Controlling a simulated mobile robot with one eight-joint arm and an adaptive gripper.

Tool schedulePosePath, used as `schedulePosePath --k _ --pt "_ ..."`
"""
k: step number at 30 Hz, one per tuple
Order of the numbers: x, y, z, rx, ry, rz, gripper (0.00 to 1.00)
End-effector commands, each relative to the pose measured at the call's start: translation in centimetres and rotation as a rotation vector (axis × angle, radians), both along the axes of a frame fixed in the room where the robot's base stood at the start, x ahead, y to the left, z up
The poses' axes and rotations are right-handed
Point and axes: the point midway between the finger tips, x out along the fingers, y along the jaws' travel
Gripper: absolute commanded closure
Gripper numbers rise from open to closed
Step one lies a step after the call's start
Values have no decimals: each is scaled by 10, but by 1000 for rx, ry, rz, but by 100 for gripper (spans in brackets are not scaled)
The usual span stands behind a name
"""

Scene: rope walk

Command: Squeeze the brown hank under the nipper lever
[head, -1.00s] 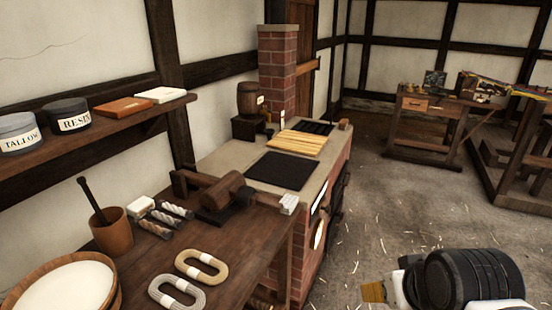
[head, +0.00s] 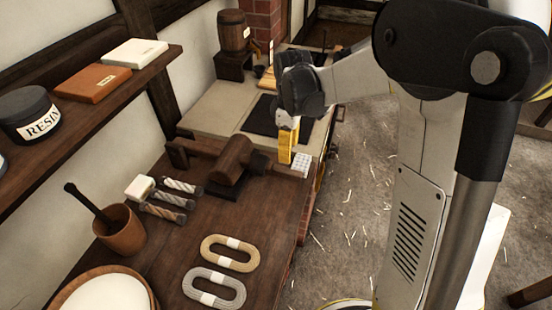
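On the dark bench lie a tan-brown oval hank (head: 228,253) with a white band and a grey oval hank (head: 214,288) beside it, both flat and apart from the nipper. The wooden nipper, whose lever carries a thick round block (head: 234,158), stands at the bench's far end; a dark part shows beneath the block. I cannot see any hank under it. My gripper (head: 287,145) hangs with its yellow fingers pointing down, just right of the nipper, above or beside a small pale gridded block (head: 301,164). Its finger gap is not clear.
Several short striped rolls (head: 181,186) and a white block (head: 140,187) lie left of the nipper. A mortar with pestle (head: 121,235) and a white-filled tub (head: 105,292) stand nearer. A shelf (head: 90,120) overhangs the left. A brick stove (head: 215,105) adjoins the bench's far end.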

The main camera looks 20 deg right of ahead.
Motion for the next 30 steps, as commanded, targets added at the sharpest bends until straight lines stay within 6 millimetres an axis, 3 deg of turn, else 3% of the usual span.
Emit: schedulePosePath --k 9,15,27,28,30 --pt "0 0 -64 0 -1 -2 55" --pt "0 0 -92 0 -2 -2 55" --pt "0 0 -100 0 -2 -3 55" --pt "0 0 -100 0 -2 -3 59" --pt "0 0 -99 0 -2 -3 81"
